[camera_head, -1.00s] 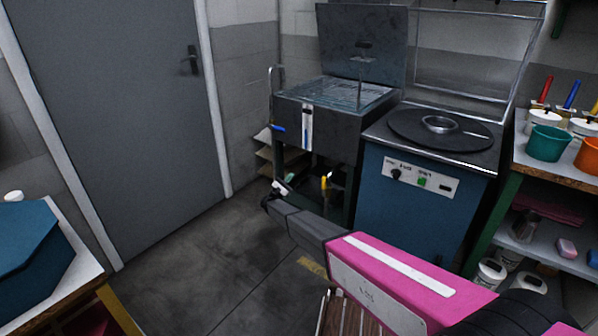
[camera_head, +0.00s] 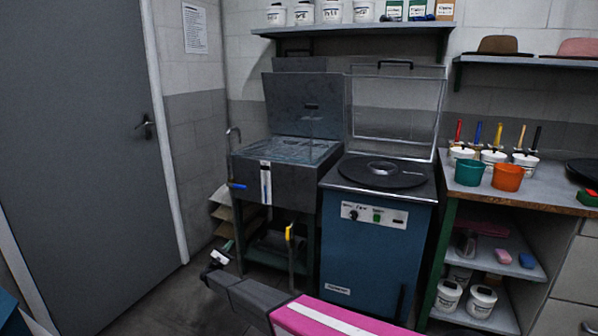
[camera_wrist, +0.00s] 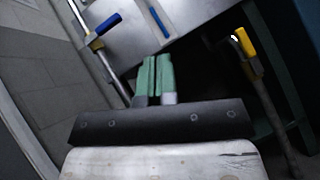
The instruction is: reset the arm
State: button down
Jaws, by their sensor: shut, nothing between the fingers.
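My gripper (camera_head: 219,257) is at the lower middle of the head view, at the end of my pink and dark arm. It is in front of the lower part of the dark metal sink-like unit (camera_head: 262,190). In the wrist view its two green fingers (camera_wrist: 154,76) are side by side and shut, with nothing between them. A blue-handled lever (camera_wrist: 108,24) lies ahead to the left of the fingers, and a yellow-handled one (camera_wrist: 243,42) lies to the right. The fingers appear apart from both.
A blue cabinet (camera_head: 372,255) with a round dark plate stands right of the metal unit. A workbench (camera_head: 520,199) with tubs and tools is at the far right. A grey door (camera_head: 75,140) is at the left. Some floor (camera_head: 160,300) is free before the door.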

jog(key=w+d+r+n+t+y, duration=0.2)
jog(key=d+r+n+y, duration=0.1)
jog(key=d+n+y, duration=0.5)
jog(key=w+d+r+n+t+y, duration=0.2)
jog(key=d+r+n+y, duration=0.3)
jog(key=n, duration=0.6)
jog(key=s+d+f+n+g+y, duration=0.1)
jog(key=s+d+n+g+y, duration=0.15)
jog(key=d+n+y, duration=0.35)
jog(key=s+d+n+g+y, duration=0.2)
jog(key=d+n+g, duration=0.25)
jog(key=n, duration=0.35)
jog(key=s+d+n+g+h, duration=0.1)
jog(key=s+d+n+g, duration=0.4)
jog(key=s+d, duration=0.4)
jog(key=s+d+n+g+h, duration=0.1)
jog(key=s+d+n+g, duration=0.4)
jog(key=s+d, duration=0.5)
jog(key=s+d+n+g+h, duration=0.1)
jog(key=s+d+n+g, duration=0.4)
jog(key=s, duration=1.3)
jog(key=d+n, duration=0.3)
jog(key=d, duration=0.1)
jog(key=shift+s+d+g, duration=0.25)
jog(key=shift+d+g, duration=0.05)
jog(key=shift+g, duration=0.1)
